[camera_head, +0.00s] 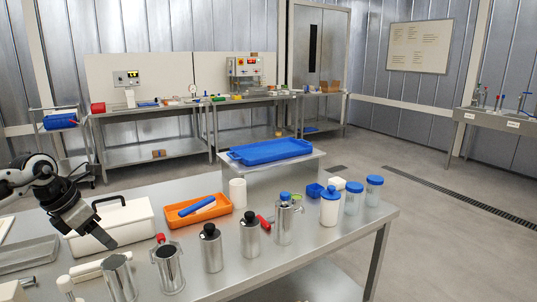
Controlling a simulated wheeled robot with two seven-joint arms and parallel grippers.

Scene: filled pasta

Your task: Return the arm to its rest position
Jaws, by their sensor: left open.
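My left arm comes in from the left edge. Its gripper (106,222) is open and empty, in front of a white box with a dark handle (135,221). One finger points down over the box, the other toward its handle; I cannot tell whether they touch it. My right gripper is not in view.
The steel table (330,262) holds metal canisters (211,252), an orange tray (222,203) with a blue item (197,206), a white cylinder (238,192) and blue-capped jars (352,200). A blue tray (270,151) stands behind. Benches line the back wall.

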